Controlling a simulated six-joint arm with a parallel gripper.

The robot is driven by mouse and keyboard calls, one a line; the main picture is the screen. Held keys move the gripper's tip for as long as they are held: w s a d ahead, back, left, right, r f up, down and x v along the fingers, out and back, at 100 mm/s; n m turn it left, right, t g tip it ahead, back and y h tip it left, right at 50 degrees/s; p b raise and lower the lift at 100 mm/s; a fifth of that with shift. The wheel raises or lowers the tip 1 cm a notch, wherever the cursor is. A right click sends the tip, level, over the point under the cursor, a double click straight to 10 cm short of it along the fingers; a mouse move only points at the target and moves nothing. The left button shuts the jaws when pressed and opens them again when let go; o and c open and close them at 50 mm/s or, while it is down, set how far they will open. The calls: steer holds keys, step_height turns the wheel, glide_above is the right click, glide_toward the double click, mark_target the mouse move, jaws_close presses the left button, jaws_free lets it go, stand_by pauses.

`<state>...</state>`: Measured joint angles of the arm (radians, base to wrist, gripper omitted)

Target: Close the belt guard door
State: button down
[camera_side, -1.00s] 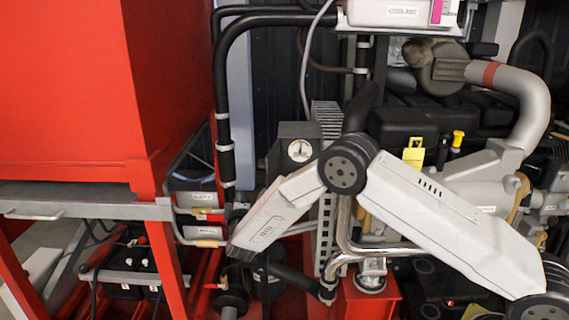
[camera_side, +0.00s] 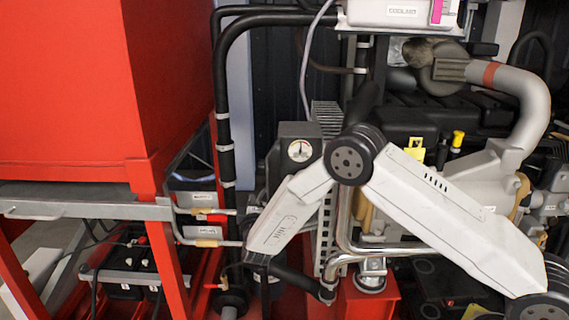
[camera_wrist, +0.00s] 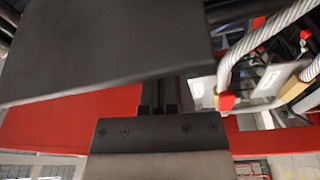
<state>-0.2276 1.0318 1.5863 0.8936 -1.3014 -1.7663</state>
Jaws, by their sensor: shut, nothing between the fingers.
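A broad dark grey panel (camera_wrist: 100,50), which looks like the belt guard door, fills the upper left of the wrist view, close to the camera. My gripper (camera_wrist: 160,95) shows at the middle of that view. Its narrow dark fingers are together and hold nothing. The fingertips are near the panel's lower edge; I cannot tell if they touch it. In the side view, my white arm covers much of the area in front of the ribbed grey upright (camera_side: 325,117), and the gripper and door cannot be made out clearly there.
A gauge box (camera_side: 299,150) stands just behind my arm. Pipes with tan-handled valves (camera_side: 207,232) and a red frame (camera_side: 165,255) lie to the left. The engine with its grey exhaust pipe (camera_side: 535,105) is at right. Braided hose (camera_wrist: 265,32) runs at the wrist view's upper right.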

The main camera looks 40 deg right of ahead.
steer(key=shift+s+d+n+t+y, duration=0.15)
steer(key=shift+s+n+t+y, duration=0.35)
steer(key=shift+y, duration=0.2)
steer(key=s+y, duration=0.1)
steer(key=s+d+n+t+y, duration=0.1)
steer(key=s+n+y, duration=0.1)
steer(key=shift+s+d, duration=0.3)
steer(key=shift+d, duration=0.1)
steer(key=s+d+n+t+y, duration=0.1)
steer(key=s+d, duration=0.4)
steer(key=d, duration=0.6)
steer(key=shift+n+y, duration=0.4)
steer(key=shift+y, duration=0.4)
steer(key=shift+w+d, duration=0.1)
stand_by(0.4)
